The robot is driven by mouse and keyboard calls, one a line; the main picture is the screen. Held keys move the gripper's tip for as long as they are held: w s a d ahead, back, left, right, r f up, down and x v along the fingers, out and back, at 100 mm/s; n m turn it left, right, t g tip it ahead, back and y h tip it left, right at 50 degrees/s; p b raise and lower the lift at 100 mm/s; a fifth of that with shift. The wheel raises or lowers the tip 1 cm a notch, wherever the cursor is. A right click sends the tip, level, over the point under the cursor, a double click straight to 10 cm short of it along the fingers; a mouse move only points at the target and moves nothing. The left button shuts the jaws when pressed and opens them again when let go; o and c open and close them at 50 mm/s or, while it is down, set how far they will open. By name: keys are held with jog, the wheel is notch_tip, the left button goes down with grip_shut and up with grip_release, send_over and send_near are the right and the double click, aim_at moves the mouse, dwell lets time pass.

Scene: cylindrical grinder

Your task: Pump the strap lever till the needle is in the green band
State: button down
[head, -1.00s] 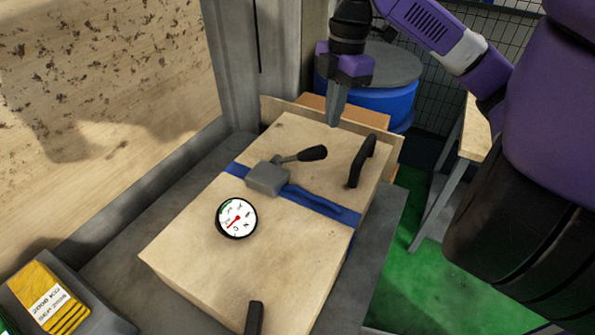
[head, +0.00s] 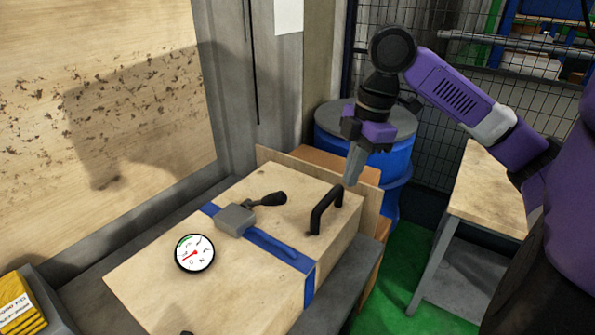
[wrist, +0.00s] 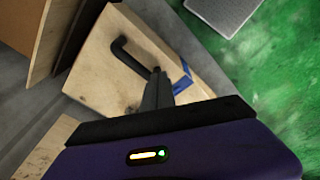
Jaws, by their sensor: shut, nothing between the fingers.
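A wooden crate (head: 150,290) stands on a grey surface with a blue strap (head: 277,252) across its top. A grey ratchet (head: 235,220) sits on the strap, and its lever with a black knob (head: 273,199) points right, lying low. A round dial (head: 195,253) lies on the crate lid; its red needle points to the lower left, away from the green band at the upper left. My gripper (head: 352,183) is shut and empty, above the crate's far right end, near a black handle (head: 323,210). In the wrist view the gripper (wrist: 158,75) shows beside the handle (wrist: 130,58).
A blue drum (head: 398,160) stands behind the crate. A wooden-topped bench (head: 490,190) is to the right over green floor (head: 395,270). A yellow block (head: 15,305) is at the lower left. A wooden board (head: 110,110) stands at the left.

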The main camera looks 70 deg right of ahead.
jog(key=w+a+r+m+t+h, duration=0.25)
jog(key=w+r+m+t, duration=0.25)
jog(key=w+r+t, duration=0.6)
jog(key=w+a+r+m+t+h, duration=0.1)
jog(key=w+r+m+t+h, duration=0.3)
jog(key=w+r+t, duration=0.65)
jog(key=s+a+f+m+g+h, duration=0.25)
jog(key=s+a+f+m, duration=0.2)
jog(key=a+f, duration=0.55)
jog(key=s+a+f+m+g+h, duration=0.2)
jog(key=s+a+f+m+g, duration=0.25)
jog(key=f, duration=1.05)
jog(key=s+a+f+n+y, duration=0.4)
jog(key=s+a+f+y, duration=0.1)
jog(key=s+a, duration=0.3)
jog(key=s+a+f+n+g+y, duration=0.1)
jog(key=s+a+f+n+y, duration=0.4)
jog(key=s+a+f, duration=0.3)
jog(key=shift+s+a, duration=0.25)
jog(key=shift+s, duration=0.65)
jog(key=shift+d, duration=0.1)
